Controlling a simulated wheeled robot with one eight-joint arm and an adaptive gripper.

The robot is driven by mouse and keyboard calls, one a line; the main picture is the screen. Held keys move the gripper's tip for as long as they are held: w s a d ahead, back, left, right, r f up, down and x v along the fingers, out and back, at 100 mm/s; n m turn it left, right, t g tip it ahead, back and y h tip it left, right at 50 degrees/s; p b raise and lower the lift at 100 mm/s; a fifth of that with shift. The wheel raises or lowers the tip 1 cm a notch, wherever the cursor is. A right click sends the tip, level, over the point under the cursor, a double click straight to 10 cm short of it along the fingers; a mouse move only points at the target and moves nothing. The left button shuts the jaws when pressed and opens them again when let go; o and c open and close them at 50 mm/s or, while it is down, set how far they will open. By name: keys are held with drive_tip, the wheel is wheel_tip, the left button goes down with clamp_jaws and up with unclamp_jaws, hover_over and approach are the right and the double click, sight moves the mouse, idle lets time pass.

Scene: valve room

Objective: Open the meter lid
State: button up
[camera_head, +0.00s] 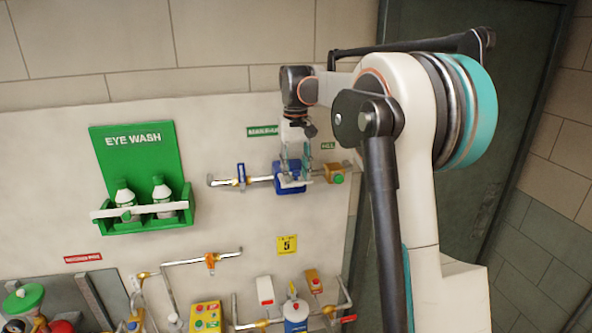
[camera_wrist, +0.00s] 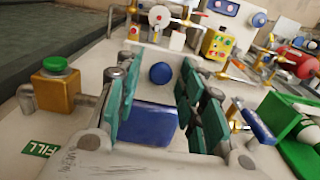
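The blue meter (camera_head: 289,190) is mounted on a pipe on the pale wall panel, right of centre in the head view. In the wrist view its blue surface (camera_wrist: 155,118) lies between my fingers, with a round blue knob-like part (camera_wrist: 160,73) beyond it. I cannot tell for sure which part is the lid or whether it is raised. My gripper (camera_head: 295,168) is at the meter and points down. In the wrist view its teal-padded fingers (camera_wrist: 160,102) are spread wide, one set on each side of the blue surface. Contact cannot be made out.
A brass fitting with a green button (camera_head: 335,174) sits just right of the meter. A blue-handled valve (camera_head: 241,176) is on the pipe to the left. The green eye wash station (camera_head: 140,160) projects farther left. Valves and a yellow button box (camera_head: 206,316) are below.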

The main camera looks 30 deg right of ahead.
wheel_tip(320, 180, up, 12)
drive_tip(key=shift+w, duration=0.15)
idle(0.7)
